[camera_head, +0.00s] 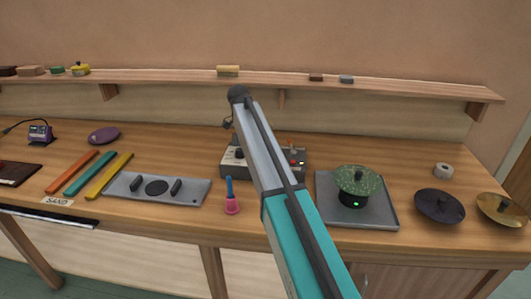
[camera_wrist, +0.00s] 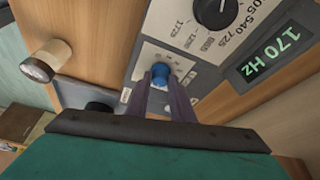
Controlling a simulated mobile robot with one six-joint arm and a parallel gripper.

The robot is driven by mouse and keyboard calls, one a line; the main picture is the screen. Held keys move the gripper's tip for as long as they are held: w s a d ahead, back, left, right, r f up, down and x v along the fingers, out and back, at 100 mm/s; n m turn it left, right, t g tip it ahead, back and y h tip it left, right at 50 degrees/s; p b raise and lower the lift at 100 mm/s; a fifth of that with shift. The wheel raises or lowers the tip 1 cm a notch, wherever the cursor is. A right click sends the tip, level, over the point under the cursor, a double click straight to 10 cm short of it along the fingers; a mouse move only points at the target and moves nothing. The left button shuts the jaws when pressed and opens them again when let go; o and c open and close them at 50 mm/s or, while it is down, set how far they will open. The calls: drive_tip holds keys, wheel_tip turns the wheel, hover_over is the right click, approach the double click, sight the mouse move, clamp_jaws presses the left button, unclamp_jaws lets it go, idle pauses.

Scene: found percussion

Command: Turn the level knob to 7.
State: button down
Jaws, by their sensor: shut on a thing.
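In the wrist view, my gripper (camera_wrist: 160,84) has its two grey fingers on either side of a small blue knob (camera_wrist: 160,72). It is shut on this knob, which sits on a pale plate of a grey control box (camera_wrist: 205,68). The knob's label and pointer cannot be read. Beside it is a larger black dial (camera_wrist: 215,10) with numbers around it, and a green display (camera_wrist: 270,55) reads 170 Hz. In the head view, the control box (camera_head: 236,170) stands mid-table, partly hidden by my arm; my fingers cannot be made out there.
A pink and blue bell-like thing (camera_head: 232,200) stands in front of the box. A grey plate with black parts (camera_head: 195,199) lies left, and a green speckled disc (camera_head: 358,180) stands right. A shelf (camera_head: 180,77) runs along the wall behind.

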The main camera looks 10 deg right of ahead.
drive_tip(key=shift+w, duration=0.1)
drive_tip(key=c, duration=1.5)
unclamp_jaws()
drive_tip(key=shift+c, duration=0.2)
drive_tip(key=b+v, duration=0.2)
drive_tip(key=v, duration=1.2)
drive_tip(key=shift+b, duration=0.3)
drive_tip(key=shift+d, duration=0.1)
